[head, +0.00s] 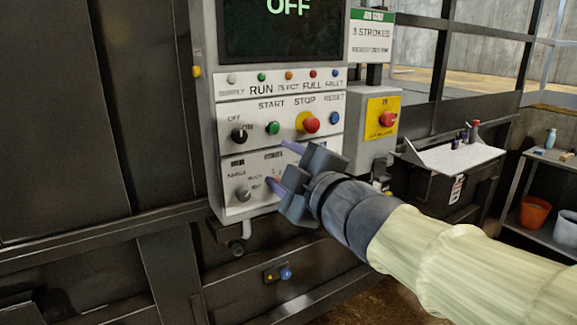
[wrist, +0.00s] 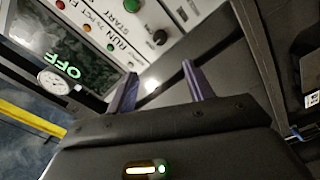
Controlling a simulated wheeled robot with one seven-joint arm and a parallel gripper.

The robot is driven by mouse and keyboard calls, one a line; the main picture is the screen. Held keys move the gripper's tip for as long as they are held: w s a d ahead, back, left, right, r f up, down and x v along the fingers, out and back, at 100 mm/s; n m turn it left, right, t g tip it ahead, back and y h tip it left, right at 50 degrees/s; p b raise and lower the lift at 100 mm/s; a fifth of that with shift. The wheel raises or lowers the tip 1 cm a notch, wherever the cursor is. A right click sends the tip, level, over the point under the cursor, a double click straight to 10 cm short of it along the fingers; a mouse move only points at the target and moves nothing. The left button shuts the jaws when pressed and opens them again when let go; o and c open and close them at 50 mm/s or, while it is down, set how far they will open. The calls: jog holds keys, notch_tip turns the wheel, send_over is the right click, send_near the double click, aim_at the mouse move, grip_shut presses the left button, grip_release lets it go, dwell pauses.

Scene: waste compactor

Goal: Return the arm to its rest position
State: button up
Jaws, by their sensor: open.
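My gripper (head: 280,165) is in front of the lower right part of a light control panel (head: 208,120) in the head view. Its two purple fingers are spread apart with nothing between them, and they show in the wrist view (wrist: 160,88) too. My arm reaches in from the lower right of the head view. The panel has a dark screen (head: 285,28) reading OFF, a black knob (head: 239,134), a green start button (head: 273,128), a red stop button (head: 311,124) and a lower grey knob (head: 243,194). I cannot tell whether the fingers touch the panel.
A white-topped stand (head: 450,155) with bottles is farther right. A shelf (head: 530,235) with an orange bucket (head: 534,213) is at the right edge. Dark machine walls (head: 80,120) fill the left.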

jog(key=w+d+f+m+g+h+p, duration=0.2)
jog(key=d+f+m+g+h+p, duration=0.25)
jog(key=d+f+m+h, duration=0.75)
jog(key=s+d+f+m+g+y+p, duration=0.1)
jog(key=s+d+f+m+g+p, duration=0.1)
jog(key=s+f, duration=0.4)
jog(key=s+d+f+m+g+y+p, duration=0.1)
jog(key=s+d+f+m+g, duration=0.3)
jog(key=f, duration=0.5)
jog(key=s+m+g+p, duration=0.1)
jog(key=s+g, duration=0.1)
jog(key=s, duration=0.1)
jog(key=shift+s+f+p, duration=0.25)
jog(key=shift+f+p, duration=0.1)
jog(key=shift+f, duration=0.05)
jog(key=shift+d, duration=0.1)
